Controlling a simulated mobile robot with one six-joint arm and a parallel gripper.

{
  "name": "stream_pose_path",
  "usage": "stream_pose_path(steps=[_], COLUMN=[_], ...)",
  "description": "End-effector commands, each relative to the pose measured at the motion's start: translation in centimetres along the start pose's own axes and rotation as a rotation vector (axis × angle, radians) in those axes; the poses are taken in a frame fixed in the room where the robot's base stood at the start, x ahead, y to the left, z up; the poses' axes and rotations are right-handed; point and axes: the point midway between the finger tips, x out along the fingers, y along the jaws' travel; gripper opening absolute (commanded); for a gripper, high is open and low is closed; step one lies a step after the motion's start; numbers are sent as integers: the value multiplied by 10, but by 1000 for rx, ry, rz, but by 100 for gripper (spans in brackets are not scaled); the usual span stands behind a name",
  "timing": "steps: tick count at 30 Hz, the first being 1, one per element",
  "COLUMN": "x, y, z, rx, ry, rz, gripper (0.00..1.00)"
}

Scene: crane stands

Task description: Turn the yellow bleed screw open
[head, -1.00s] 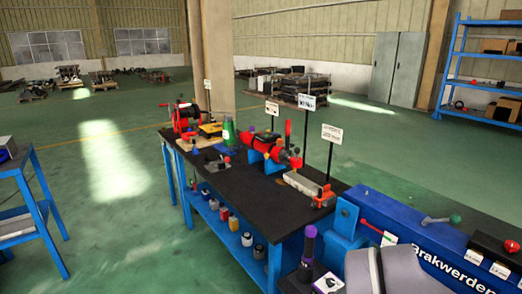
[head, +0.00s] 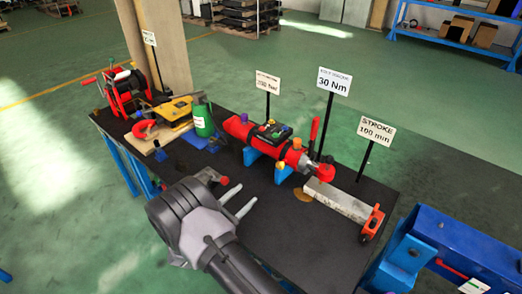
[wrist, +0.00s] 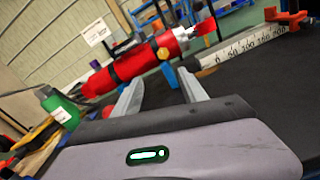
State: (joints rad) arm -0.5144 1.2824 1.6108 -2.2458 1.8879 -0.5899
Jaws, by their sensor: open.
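The red cylinder (head: 262,140) lies on blue supports on the dark bench top. It also crosses the upper part of the wrist view (wrist: 130,62). A small yellow screw head (head: 281,165) shows on its near side, by the right support. A yellow spot there also shows in the wrist view (wrist: 163,53). Several coloured knobs sit on the cylinder's top. My gripper (head: 246,197) is open and empty, its two fingers pointing at the cylinder, short of it. In the wrist view its fingers (wrist: 160,82) point up towards the cylinder, with a clear gap.
A green bottle (head: 203,121) stands left of the cylinder. A grey ruled bar (head: 338,200) with a red clamp (head: 372,222) lies to the right. Sign posts (head: 334,82) rise behind the cylinder. A red-handled tool (head: 212,178) lies near my gripper. The front bench top is mostly bare.

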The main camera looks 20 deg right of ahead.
Motion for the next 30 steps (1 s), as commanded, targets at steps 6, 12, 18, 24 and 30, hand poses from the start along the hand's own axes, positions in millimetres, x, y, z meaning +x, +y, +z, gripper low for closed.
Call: stream_pose_path(steps=[6, 12, 18, 24, 30], x=[45, 99, 145, 169, 172], y=[-2, -3, -3, -2, -1], z=[-3, -3, -2, -2, -1], rx=[0, 0, 0, -1, -1], ry=[-1, -1, -1, 1, 1], rz=[-5, -5, -4, -2, -1], gripper=[50, 50, 50, 50, 50])
